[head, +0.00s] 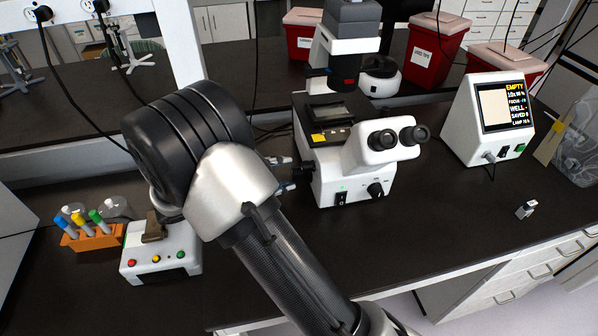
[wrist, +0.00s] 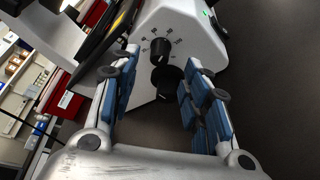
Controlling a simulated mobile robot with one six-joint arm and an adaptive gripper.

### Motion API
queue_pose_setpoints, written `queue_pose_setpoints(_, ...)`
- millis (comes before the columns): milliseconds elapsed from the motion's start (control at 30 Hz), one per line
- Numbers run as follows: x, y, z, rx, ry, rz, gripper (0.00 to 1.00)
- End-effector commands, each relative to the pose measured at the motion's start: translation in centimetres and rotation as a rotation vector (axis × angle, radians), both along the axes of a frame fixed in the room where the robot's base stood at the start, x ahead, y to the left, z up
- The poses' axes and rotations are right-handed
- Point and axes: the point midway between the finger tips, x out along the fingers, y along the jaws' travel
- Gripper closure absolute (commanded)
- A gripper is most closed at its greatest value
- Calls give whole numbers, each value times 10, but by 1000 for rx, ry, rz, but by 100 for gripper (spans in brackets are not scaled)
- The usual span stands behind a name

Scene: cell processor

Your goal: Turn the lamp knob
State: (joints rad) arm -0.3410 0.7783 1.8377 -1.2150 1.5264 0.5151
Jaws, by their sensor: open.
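The white microscope (head: 327,170) stands on the dark bench in the middle of the head view. A black knob (head: 375,189) is on its front, right of a black switch with a green light. In the wrist view, a black dial (wrist: 159,49) with small labels around it sits on a white panel, and a second round black knob (wrist: 167,80) shows just below it. I cannot tell which one is the lamp knob. My gripper (head: 284,173) is open at the microscope's left side. In the wrist view its blue-padded fingers (wrist: 162,64) stand on either side of the knobs, with visible gaps.
A white display unit (head: 467,140) reading EMPTY stands at the right. An orange rack (head: 92,239) with coloured tubes and a white box with buttons (head: 160,262) are at the left. Red bins (head: 421,60) stand behind. The bench right of the microscope is mostly clear.

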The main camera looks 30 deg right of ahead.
Motion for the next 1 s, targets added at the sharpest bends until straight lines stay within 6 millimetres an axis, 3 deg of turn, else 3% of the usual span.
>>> queue_pose_setpoints(100,1,-24,-6,0,0,-4,57)
queue_pose_setpoints(333,2,-52,-12,0,0,-1,57)
queue_pose_setpoints(733,3,-58,-12,0,0,0,58)
queue_pose_setpoints(1000,3,-58,-12,0,0,0,76)
